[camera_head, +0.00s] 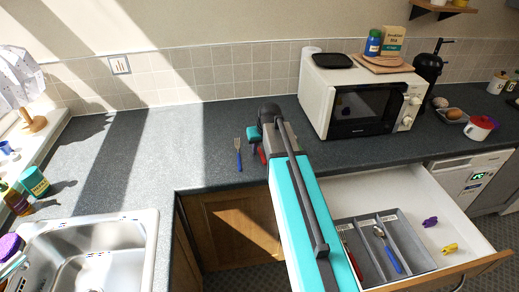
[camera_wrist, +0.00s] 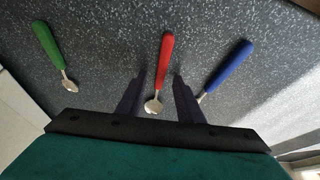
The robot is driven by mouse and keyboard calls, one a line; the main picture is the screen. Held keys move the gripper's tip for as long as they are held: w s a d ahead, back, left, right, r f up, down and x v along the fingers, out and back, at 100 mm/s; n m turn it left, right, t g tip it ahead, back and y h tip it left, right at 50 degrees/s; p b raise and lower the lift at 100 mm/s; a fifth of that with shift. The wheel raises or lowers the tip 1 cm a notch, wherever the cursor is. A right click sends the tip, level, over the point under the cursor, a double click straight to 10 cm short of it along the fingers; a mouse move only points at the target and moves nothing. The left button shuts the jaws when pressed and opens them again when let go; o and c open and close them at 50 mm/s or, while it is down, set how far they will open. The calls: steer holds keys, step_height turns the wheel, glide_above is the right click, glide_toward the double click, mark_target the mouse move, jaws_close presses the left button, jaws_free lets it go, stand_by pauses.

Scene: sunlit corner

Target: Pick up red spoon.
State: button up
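The red spoon (camera_wrist: 166,58) lies on the dark speckled counter, its metal bowl toward my gripper. In the wrist view my gripper (camera_wrist: 159,78) is open, with one dark finger on each side of the spoon's lower part. The fingers look apart from it; I cannot tell their height above the counter. In the head view only part of the spoon's red handle (camera_head: 262,156) shows beside my arm, which hides the rest. The teal end of my gripper (camera_head: 254,134) is over the counter there.
A green-handled spoon (camera_wrist: 47,43) lies left of the red one and a blue-handled fork (camera_head: 239,158) lies on its other side. An open drawer (camera_head: 440,195) holds a grey cutlery tray (camera_head: 428,262). A microwave (camera_head: 316,98) stands behind at right.

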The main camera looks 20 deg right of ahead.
mark_target(262, 153)
stand_by(0.4)
jaws_close()
steer(key=shift+r, duration=0.15)
steer(key=shift+r+b, duration=0.85)
steer(key=shift+r, duration=0.45)
steer(key=shift+s+d+r, duration=0.15)
steer(key=shift+d+r, duration=0.05)
steer(key=shift+r, duration=0.05)
steer(key=s+d+b, duration=0.1)
steer(key=s+d, duration=0.2)
steer(key=d, duration=0.1)
steer(key=s+d+r+b, duration=0.1)
steer(key=s+d+b, duration=0.1)
steer(key=s+d, duration=0.1)
steer(key=s+d+b, duration=0.1)
steer(key=s+d, duration=0.3)
steer(key=d, duration=0.1)
steer(key=shift+r+b, duration=0.3)
